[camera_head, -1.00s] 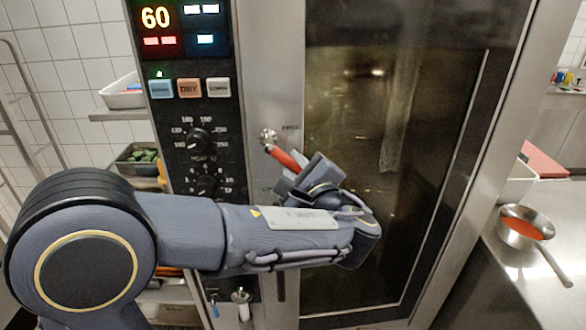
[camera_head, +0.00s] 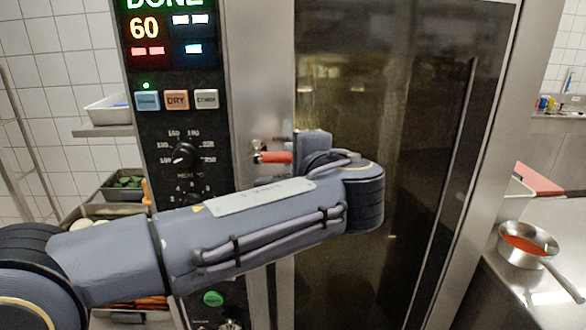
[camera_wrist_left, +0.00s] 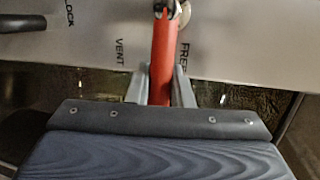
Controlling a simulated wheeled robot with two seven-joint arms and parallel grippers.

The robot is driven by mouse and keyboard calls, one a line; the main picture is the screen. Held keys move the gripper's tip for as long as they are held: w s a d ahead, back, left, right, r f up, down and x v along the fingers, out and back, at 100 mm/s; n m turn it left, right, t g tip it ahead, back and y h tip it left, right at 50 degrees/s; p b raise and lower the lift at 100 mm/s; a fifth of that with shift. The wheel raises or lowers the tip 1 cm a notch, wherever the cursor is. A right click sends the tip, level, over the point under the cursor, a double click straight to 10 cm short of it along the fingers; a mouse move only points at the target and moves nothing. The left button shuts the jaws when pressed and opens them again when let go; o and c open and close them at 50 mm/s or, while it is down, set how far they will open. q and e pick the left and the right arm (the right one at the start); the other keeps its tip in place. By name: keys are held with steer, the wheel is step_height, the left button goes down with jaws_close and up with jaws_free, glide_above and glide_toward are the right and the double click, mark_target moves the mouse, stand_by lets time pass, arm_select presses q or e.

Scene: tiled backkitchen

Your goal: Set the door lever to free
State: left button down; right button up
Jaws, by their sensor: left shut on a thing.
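The red door lever (camera_head: 275,157) sits on a metal pivot on the steel oven front and points right, about level. In the left wrist view the red lever (camera_wrist_left: 163,50) runs down from its pivot between the printed words VENT and FREE, closer to FREE, part of which it sits beside. My left gripper (camera_wrist_left: 160,88) is shut on the lever, one finger on each side. In the head view the left gripper (camera_head: 300,148) is at the lever's outer end, largely hidden behind my wrist. My right gripper is not in view.
The oven's glass door (camera_head: 420,120) is behind my left arm. The control panel (camera_head: 175,130) with dials and a lit 60 is left of the lever. A pan with red content (camera_head: 525,244) stands on the right counter. Food trays (camera_head: 125,184) are on the left rack.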

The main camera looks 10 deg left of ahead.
arm_select(q)
steer(key=shift+r, duration=0.2)
stand_by(0.4)
steer(key=c, duration=1.3)
jaws_free()
steer(key=b+v, duration=0.1)
steer(key=v, duration=0.6)
steer(key=shift+s+d, duration=0.25)
steer(key=shift+s, duration=0.1)
steer(key=s+a+f+n+g+h, duration=0.2)
steer(key=a+f+g, duration=0.1)
steer(key=a+f, duration=0.4)
steer(key=s+a+f+n+g+h, duration=0.1)
steer(key=s+a+f+g+h, duration=0.15)
steer(key=a+f, duration=0.5)
steer(key=s+d+f+n+h, duration=0.1)
steer(key=s+f+n+h, duration=0.1)
steer(key=s+f, duration=0.3)
steer(key=s+d+f+n+g+h, duration=0.1)
steer(key=s+f+n+h, duration=0.2)
steer(key=s+f+n, duration=0.2)
steer(key=s+d+f+n+g+h, duration=0.1)
steer(key=s+f+n+h, duration=0.2)
steer(key=s+f, duration=0.3)
steer(key=shift+s+d+n, duration=0.1)
steer(key=shift+s+n, duration=0.3)
steer(key=shift+s, duration=0.35)
